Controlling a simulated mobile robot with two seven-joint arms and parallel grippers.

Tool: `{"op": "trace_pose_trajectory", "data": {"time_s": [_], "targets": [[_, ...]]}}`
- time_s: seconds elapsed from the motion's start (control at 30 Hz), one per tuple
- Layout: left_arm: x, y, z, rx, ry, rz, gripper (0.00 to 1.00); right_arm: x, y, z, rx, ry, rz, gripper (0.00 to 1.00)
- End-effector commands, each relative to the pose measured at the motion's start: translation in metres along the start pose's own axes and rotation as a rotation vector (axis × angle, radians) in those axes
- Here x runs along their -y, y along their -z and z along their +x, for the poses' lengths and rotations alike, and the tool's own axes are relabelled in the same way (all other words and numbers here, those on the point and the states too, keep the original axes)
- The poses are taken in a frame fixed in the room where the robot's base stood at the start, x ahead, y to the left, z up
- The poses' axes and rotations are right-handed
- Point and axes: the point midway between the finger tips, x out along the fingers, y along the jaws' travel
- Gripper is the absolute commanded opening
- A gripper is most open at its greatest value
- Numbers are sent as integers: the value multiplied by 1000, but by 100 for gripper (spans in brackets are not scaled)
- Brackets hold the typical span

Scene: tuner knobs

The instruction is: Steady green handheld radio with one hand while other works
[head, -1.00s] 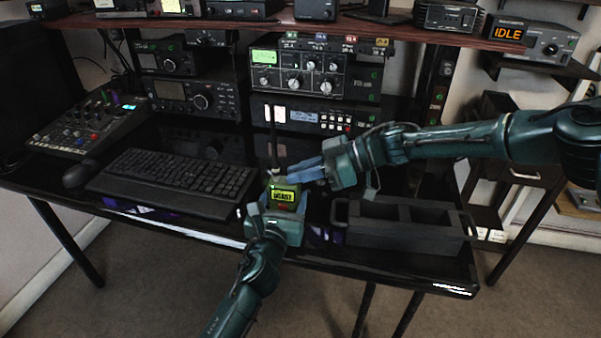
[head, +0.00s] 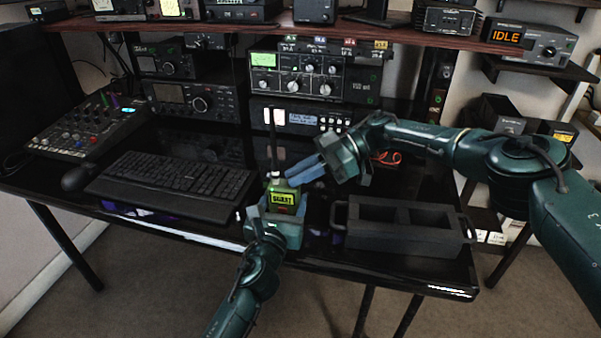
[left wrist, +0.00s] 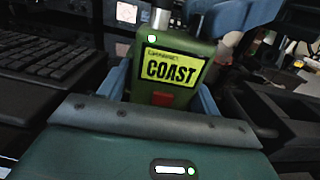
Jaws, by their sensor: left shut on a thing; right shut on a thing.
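The green handheld radio (head: 282,200) stands upright at the desk's front edge, with a black antenna on top and a yellow label. In the left wrist view the radio (left wrist: 165,65) shows a label reading COAST, a lit dot and a red patch. My left gripper (head: 272,212) comes from below and is shut around the radio's lower body. My right gripper (head: 291,177) has its blue fingers at the radio's top, shut on a small top knob beside the antenna. The fingers largely hide that knob.
A black divided tray (head: 400,243) sits just right of the radio. A keyboard (head: 170,180) and a mixer (head: 85,127) lie to the left. Radio sets (head: 312,78) stand behind. The desk's front edge (head: 185,232) runs close by.

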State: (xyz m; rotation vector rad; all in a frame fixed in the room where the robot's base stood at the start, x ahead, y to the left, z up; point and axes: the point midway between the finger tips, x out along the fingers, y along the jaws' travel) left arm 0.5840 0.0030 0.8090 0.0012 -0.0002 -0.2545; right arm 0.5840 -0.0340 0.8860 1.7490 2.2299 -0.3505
Motion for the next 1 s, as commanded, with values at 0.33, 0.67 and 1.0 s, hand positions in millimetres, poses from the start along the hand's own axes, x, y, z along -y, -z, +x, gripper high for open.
{"op": "trace_pose_trajectory", "data": {"time_s": [0.33,0.67,1.0], "targets": [[3,2,-1,-3,7,-2,32,0,2,2,-4,2,-2,26],[0,2,0,-4,0,-1,32,0,0,1,-1,1,0,37],[-1,2,0,-4,-2,-1,32,-1,0,-40,-2,-5,0,37]]}}
